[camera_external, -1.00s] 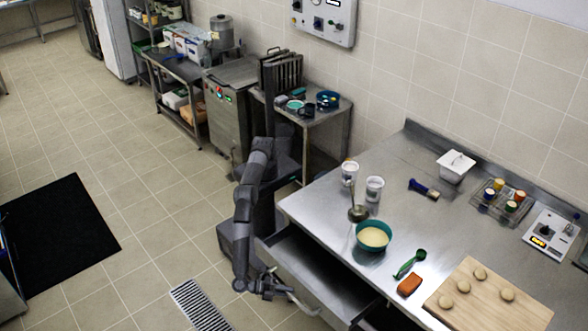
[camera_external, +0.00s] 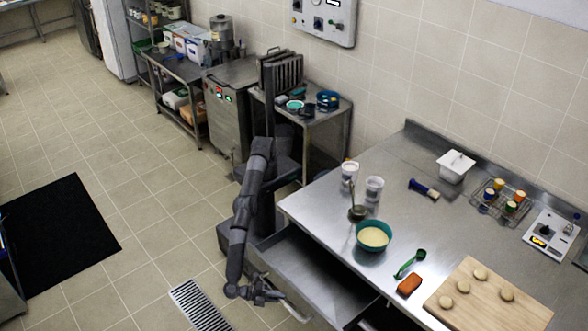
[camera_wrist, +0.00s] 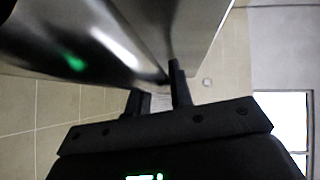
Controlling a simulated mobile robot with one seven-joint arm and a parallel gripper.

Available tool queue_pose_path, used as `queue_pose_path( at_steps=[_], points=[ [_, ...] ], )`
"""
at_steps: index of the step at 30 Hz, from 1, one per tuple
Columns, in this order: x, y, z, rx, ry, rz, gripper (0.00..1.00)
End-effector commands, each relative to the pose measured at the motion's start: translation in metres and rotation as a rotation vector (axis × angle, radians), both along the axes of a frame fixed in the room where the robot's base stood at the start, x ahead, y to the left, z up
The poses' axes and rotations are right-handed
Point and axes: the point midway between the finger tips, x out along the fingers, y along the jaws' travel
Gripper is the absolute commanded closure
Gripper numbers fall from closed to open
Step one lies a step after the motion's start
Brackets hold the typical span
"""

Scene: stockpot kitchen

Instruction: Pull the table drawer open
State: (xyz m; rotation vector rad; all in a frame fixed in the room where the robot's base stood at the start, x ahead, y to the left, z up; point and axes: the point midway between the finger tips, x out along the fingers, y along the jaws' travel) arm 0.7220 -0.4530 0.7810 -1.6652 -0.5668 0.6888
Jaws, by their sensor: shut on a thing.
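The table drawer (camera_external: 318,277) is the grey metal drawer under the near left side of the steel table (camera_external: 322,198). In the external view it stands pulled out, and its empty-looking inside shows. Its pale bar handle (camera_external: 296,311) runs along the drawer front. My gripper (camera_external: 277,296) is at the left part of this handle, shut on it. In the wrist view my gripper's two dark fingers (camera_wrist: 160,85) reach up to shiny metal (camera_wrist: 120,40) of the drawer front. The exact grip on the bar is hard to see there.
On the table are a teal bowl (camera_external: 373,237), a green scoop (camera_external: 409,264), an orange block (camera_external: 410,285), white tubs (camera_external: 373,189) and a wooden board (camera_external: 487,305) with dough pieces. A floor grate (camera_external: 200,305) lies left of my gripper. The tiled floor there is free.

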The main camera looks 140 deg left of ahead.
Motion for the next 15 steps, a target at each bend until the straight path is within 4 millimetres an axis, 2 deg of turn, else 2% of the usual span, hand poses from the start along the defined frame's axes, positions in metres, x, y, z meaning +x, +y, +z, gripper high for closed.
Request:
queue_pose_path(
  at_steps=[2, 3, 10, 15],
  points=[
    [0.0001, -0.0006, 0.0001, 0.0, 0.0, -0.002, 1.0],
    [0.0, -0.0007, 0.0, -0.001, 0.0, -0.002, 0.77],
    [-0.0006, -0.0009, 0.0, -0.001, 0.0, -0.001, 0.59],
    [-0.0008, -0.0009, -0.0001, -0.001, 0.0, -0.001, 0.59]
  ],
)
